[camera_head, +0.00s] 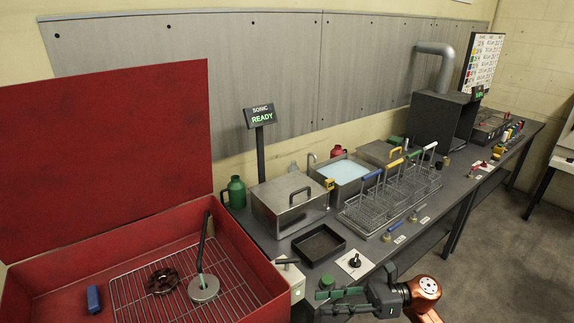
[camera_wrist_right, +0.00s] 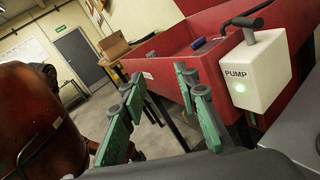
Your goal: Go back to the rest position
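My right gripper (camera_head: 324,303) is at the bottom of the head view, in front of the bench's near edge. Its orange and dark arm comes in from the lower right. In the right wrist view the two green fingers (camera_wrist_right: 160,82) stand apart with nothing between them, so it is open and empty. A white pump box (camera_wrist_right: 256,72) with a lit green button and a black lever is to the right of the fingers there; in the head view it also shows (camera_head: 290,278), left of the gripper. My left gripper is in neither view.
A red wash tub (camera_head: 225,238) with raised lid is at left, holding a rack. Open floor (camera_head: 500,250) is at right.

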